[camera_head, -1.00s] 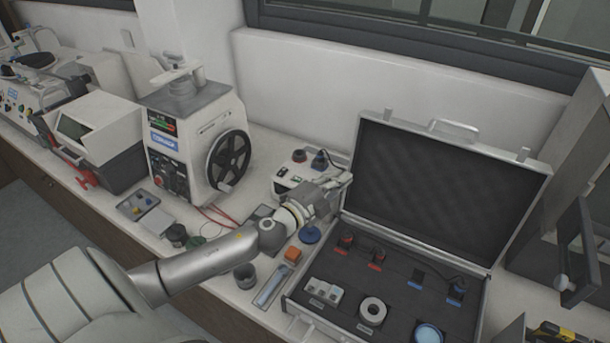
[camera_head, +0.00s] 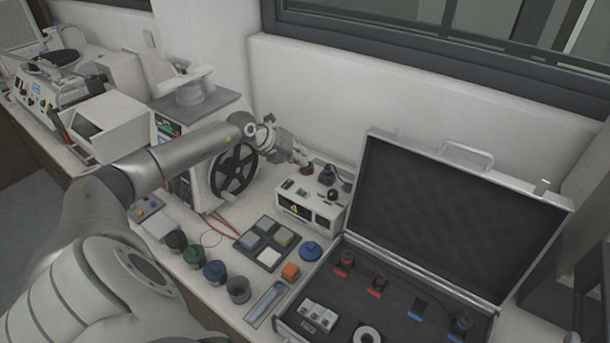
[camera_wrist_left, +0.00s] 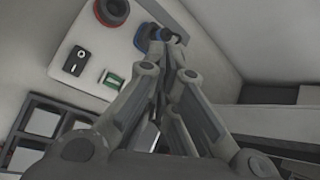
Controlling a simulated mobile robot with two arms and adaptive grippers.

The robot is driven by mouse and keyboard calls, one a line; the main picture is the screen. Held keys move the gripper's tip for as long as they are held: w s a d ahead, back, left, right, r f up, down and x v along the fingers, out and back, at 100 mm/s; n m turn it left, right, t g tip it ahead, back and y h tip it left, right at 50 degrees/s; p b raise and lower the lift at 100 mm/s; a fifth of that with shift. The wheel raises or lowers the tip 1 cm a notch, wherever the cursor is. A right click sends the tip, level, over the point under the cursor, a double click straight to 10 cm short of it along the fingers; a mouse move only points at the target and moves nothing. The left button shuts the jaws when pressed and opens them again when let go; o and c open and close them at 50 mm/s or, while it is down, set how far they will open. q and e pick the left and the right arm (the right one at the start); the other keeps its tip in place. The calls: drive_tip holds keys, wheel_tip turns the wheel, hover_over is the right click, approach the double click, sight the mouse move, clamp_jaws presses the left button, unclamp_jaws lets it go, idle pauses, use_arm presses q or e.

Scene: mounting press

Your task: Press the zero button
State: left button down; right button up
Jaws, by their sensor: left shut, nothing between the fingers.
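A white instrument box (camera_head: 294,208) with a dark front panel stands on the bench left of the open case. I cannot tell which control is the zero button. In the left wrist view, the shut fingers (camera_wrist_left: 174,38) partly hide a blue knob (camera_wrist_left: 143,38). A black switch (camera_wrist_left: 76,61) and a green-lit switch (camera_wrist_left: 112,79) show beside them. My right gripper is out of view.
An open case (camera_head: 445,215) stands to the right. In front of the box are a dark tray (camera_head: 251,232) with square pads, a blue disc (camera_head: 311,251), an orange block (camera_head: 290,271) and several round pots. A white machine with a black wheel (camera_head: 234,174) is to the left.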

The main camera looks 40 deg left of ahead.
sight(300, 191)
use_arm(q)
drive_tip(key=shift+s, duration=0.1)
drive_tip(key=shift+f, duration=0.1)
wheel_tip(300, 191, down, 8)
drive_tip(key=b, duration=0.6)
drive_tip(key=shift+f, duration=0.35)
idle(1.1)
drive_tip(key=shift+f+b, duration=0.35)
drive_tip(key=shift+f, duration=0.05)
